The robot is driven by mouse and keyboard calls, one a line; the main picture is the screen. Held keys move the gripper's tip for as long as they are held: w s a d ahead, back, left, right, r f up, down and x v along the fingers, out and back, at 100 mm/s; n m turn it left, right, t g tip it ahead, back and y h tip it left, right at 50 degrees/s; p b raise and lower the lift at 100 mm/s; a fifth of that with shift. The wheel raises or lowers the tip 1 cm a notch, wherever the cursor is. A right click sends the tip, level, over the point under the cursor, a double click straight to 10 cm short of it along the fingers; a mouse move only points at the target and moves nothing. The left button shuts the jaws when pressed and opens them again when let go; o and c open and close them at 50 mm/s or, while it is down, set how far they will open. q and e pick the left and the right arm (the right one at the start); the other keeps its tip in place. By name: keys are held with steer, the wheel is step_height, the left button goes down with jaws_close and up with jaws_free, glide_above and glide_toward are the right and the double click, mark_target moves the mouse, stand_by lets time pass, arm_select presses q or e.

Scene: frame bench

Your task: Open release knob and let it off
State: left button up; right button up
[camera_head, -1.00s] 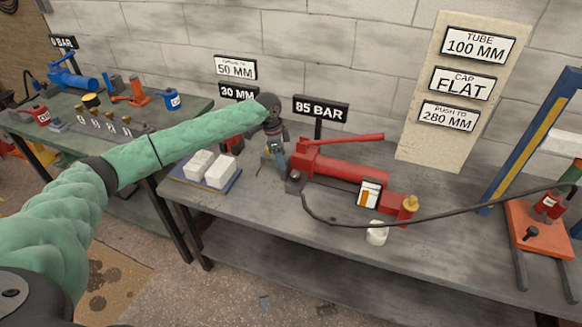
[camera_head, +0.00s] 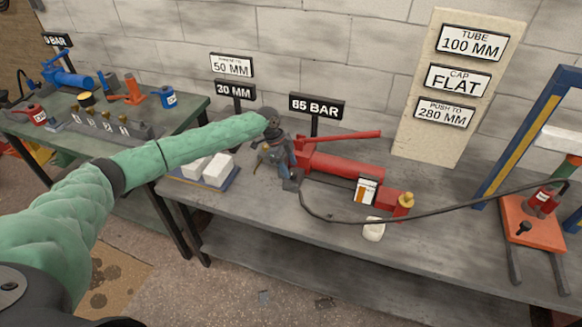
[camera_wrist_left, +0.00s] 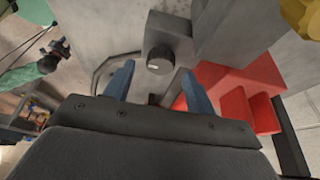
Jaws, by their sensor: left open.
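The red hand pump (camera_head: 345,166) lies on the grey bench in the head view, its red lever (camera_head: 345,137) above it. In the left wrist view, the dark round release knob (camera_wrist_left: 160,59) with a pale mark sits on a grey block at the pump's end. My left gripper (camera_head: 285,168) is at the pump's left end. Its blue fingers (camera_wrist_left: 156,80) are apart, with the knob in line with the gap between them; contact cannot be told. A green arm with a dark gripper (camera_wrist_left: 56,52), likely my right one, is small in the left wrist view.
A 65 BAR sign (camera_head: 316,107) stands behind the pump. White blocks (camera_head: 217,169) lie left of my gripper. A black hose (camera_head: 440,211) runs right to the press (camera_head: 533,222). A small white container (camera_head: 373,231) is near the pump. The front of the bench is mostly clear.

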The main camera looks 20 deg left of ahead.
arm_select(q)
steer(key=shift+x, duration=1.1)
arm_select(e)
steer(key=shift+s+d+f, duration=0.15)
steer(key=shift+f, duration=0.35)
steer(key=shift+s+d+f, duration=0.1)
steer(key=shift+f, duration=0.35)
arm_select(q)
steer(key=shift+f, duration=0.1)
steer(key=shift+c, duration=0.2)
steer(key=c, duration=0.9)
